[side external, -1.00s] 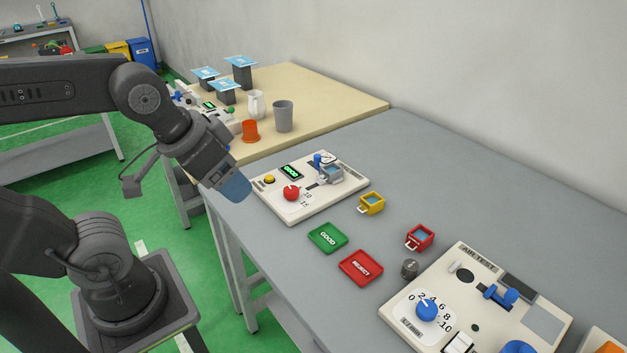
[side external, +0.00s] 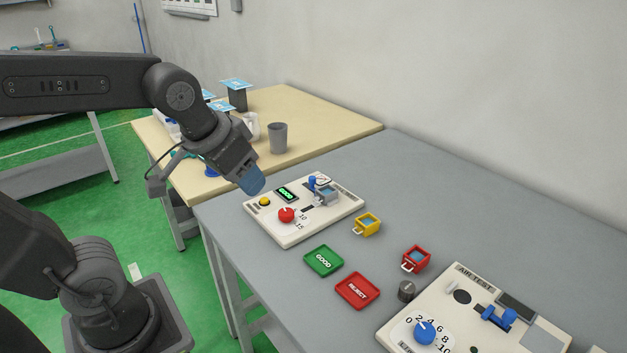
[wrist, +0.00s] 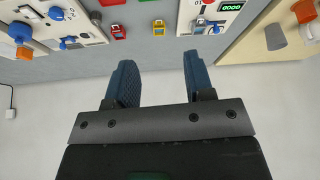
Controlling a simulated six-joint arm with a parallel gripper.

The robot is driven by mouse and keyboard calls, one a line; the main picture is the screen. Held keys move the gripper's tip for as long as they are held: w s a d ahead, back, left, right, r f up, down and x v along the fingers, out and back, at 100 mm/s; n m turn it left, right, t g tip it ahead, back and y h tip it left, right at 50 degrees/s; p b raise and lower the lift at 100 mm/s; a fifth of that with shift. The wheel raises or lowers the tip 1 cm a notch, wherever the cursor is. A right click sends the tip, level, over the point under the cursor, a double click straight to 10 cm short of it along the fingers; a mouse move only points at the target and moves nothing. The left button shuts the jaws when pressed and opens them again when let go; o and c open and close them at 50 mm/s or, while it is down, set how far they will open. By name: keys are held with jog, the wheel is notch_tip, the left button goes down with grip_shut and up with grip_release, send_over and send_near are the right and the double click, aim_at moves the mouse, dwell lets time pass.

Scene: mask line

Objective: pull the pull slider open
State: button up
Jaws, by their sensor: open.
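A white panel (side external: 290,236) with a red knob (side external: 286,215), yellow button, lit green display and small upright blue handle (side external: 312,183) lies on the grey table. A second white panel marked AIR TEST (side external: 468,285) lies at the front right, with a blue handle on a dark slot (side external: 497,318) and a blue dial (side external: 425,332). No part is labelled as the pull slider, so I cannot tell which it is. My gripper (side external: 252,181) hangs above the back left corner of the first panel, apart from everything. In the wrist view its blue fingers (wrist: 159,68) are spread and empty.
A yellow-framed mask holder (side external: 367,225), a red one (side external: 416,259), a green GOOD tray (side external: 323,260), a red REJECT tray (side external: 357,291) and a dark grey knob (side external: 406,291) sit between the panels. A grey cup (side external: 278,138) stands on the wooden table behind. Grey tabletop right of these is clear.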

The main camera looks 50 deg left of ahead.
jog(key=w+a+n+g+y, duration=0.1)
jog(key=w+a+n, duration=0.45)
jog(key=w, duration=0.85)
jog(key=n+g+y, duration=0.1)
jog(key=n+y, duration=0.1)
send_near(312, 177)
jog(key=x, duration=0.9)
jog(key=shift+w+f, duration=0.1)
jog(key=shift+f, duration=0.1)
grip_shut()
